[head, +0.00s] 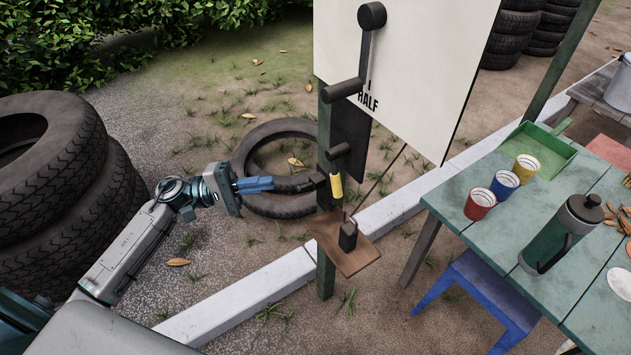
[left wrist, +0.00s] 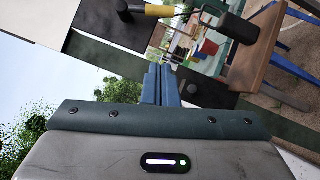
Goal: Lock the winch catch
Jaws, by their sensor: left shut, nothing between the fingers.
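The winch hardware sits on a dark green post (head: 325,275). I cannot tell for sure which piece is the catch. My left gripper (head: 272,184), with blue fingers, is shut and empty, left of the post. My right gripper is out of view.
A large crank (head: 367,50) sits higher, before a white board (head: 430,60). A tire (head: 250,205) lies behind the gripper; stacked tires (head: 55,180) stand left. A green table (head: 500,220) with cups and a flask is at right.

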